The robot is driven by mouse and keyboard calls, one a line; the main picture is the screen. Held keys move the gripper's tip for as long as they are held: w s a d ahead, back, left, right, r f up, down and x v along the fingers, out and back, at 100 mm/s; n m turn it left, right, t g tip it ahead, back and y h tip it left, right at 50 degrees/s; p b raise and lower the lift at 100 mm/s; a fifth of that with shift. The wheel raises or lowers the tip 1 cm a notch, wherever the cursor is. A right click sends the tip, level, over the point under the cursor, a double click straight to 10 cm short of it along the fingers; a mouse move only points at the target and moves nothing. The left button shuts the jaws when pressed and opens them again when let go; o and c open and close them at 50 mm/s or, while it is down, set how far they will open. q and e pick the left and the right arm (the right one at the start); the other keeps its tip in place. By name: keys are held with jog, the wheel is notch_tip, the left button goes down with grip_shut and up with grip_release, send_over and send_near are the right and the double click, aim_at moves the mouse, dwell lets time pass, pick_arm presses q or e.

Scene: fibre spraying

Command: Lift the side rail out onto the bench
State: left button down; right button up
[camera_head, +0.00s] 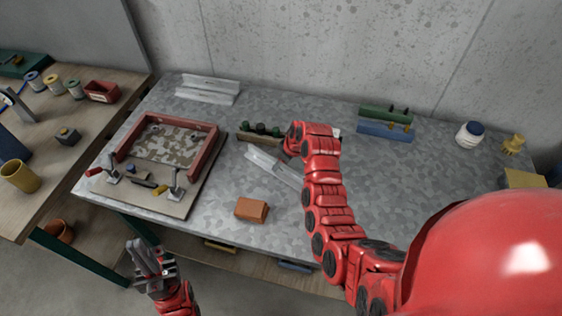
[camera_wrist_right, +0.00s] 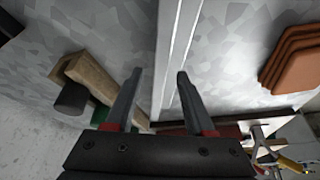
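The mould frame (camera_head: 206,150) has red rails and sits on a brown board at the left of the bench, with a mottled patch inside it. A pale metal angle rail (camera_head: 268,165) lies on the bench to the right of the frame. I cannot tell for certain which rail is the side rail. My right gripper (camera_head: 286,150) is over the pale rail. In the right wrist view the fingers (camera_wrist_right: 160,74) are apart, with the pale rail (camera_wrist_right: 178,50) running beneath and between them. My left gripper (camera_head: 147,256) is empty in front of the bench, its fingers apart.
Toggle clamps (camera_head: 175,183) stand on the board's front part. A wooden rack (camera_head: 262,138) with dark cylinders is close behind my right gripper. An orange block (camera_head: 252,209) lies nearer the front. More pale angles (camera_head: 208,90) lie at the back.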

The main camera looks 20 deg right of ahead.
aim_at(286, 167)
dwell(0.3)
jog(key=shift+d+r, duration=0.1)
jog(key=shift+r, duration=0.15)
jog(key=b+v, duration=0.2)
jog(key=v, duration=0.2)
jog(key=shift+s+d+r+b, duration=0.1)
jog(key=shift+s+r+b, duration=0.15)
jog(key=shift+b, duration=0.15)
jog(key=p+v, duration=0.9)
jog(key=v, duration=0.3)
jog(key=shift+s, duration=0.15)
